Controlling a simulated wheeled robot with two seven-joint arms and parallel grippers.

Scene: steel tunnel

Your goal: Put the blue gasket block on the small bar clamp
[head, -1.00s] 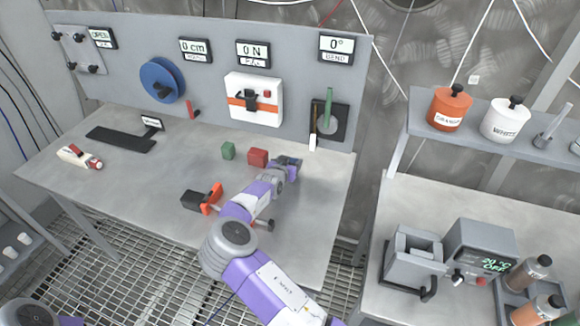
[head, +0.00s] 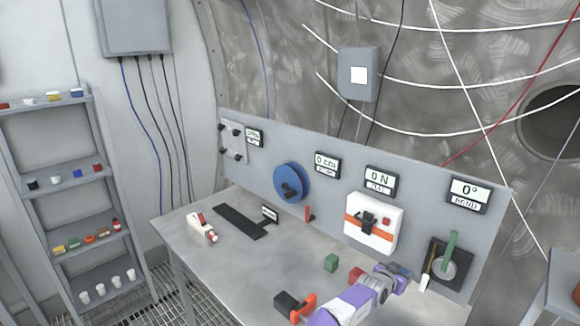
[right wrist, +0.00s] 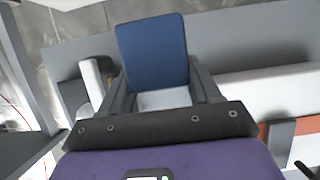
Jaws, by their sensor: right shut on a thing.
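The blue gasket block (right wrist: 153,50) is between the two fingers of my right gripper (right wrist: 165,95) in the right wrist view, its flat face toward the camera. In the head view my right gripper (head: 396,274) is over the right part of the workbench, near the red block, and shows small. What looks like the small bar clamp (head: 301,307), orange with a black end (head: 286,302), lies on the bench at the bottom of the head view. It is to the left of and nearer than the gripper, and my right forearm hides part of it. My left gripper is out of view.
A green block (head: 331,262) and a red block (head: 355,275) sit on the workbench (head: 265,265) near my right arm. A back panel with a blue reel (head: 290,182) and a white box (head: 372,224) stands behind. A shelf rack (head: 65,222) is at the left.

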